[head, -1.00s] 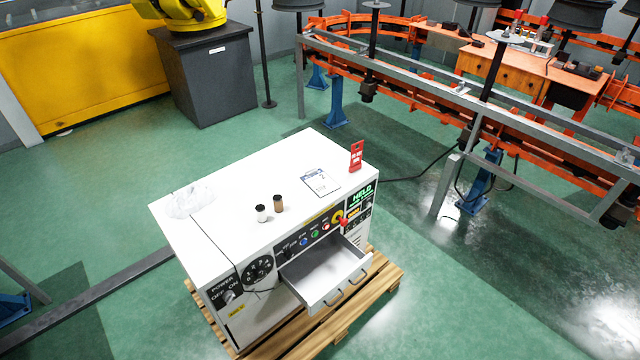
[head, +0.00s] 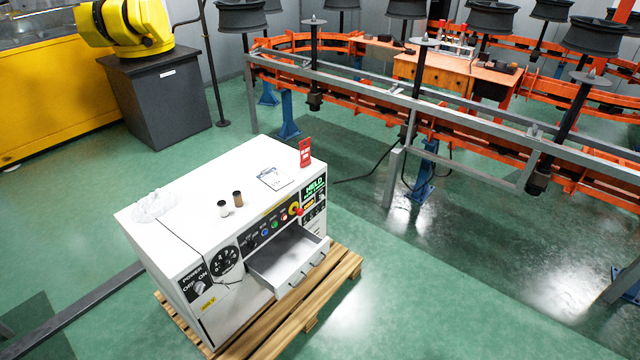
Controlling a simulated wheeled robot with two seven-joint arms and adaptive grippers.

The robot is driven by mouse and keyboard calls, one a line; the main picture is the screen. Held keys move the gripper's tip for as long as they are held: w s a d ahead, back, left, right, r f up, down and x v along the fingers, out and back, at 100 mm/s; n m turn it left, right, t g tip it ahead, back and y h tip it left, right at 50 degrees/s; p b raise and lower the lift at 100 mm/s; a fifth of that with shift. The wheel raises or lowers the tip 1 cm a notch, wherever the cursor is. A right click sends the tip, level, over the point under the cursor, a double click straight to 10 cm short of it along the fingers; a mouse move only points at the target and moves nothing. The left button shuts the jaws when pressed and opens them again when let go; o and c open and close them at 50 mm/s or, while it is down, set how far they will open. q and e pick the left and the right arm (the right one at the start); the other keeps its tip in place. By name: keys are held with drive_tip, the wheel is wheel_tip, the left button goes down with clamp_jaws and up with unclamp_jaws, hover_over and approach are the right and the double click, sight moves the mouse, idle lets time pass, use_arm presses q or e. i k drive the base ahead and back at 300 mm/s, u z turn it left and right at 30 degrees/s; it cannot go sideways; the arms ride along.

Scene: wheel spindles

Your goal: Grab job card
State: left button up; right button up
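A white sheet on a clipboard with a dark clip, which looks like the job card (head: 274,179), lies flat on the white top of the control cabinet (head: 190,186). It is near the back right part of that top, beside a red tag (head: 305,153) that stands upright. The writing on the card is too small to read. Neither of my grippers shows in the head view.
Two small bottles (head: 238,198) and a clear crumpled bag (head: 154,205) are on the cabinet top. An open drawer (head: 290,262) juts from its front, above a wooden pallet (head: 330,290). An orange conveyor with grey rails (head: 470,134) runs behind.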

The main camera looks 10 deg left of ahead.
sight(275, 179)
drive_tip(key=z, duration=0.5)
drive_tip(key=i, duration=0.6)
drive_tip(key=z, duration=0.25)
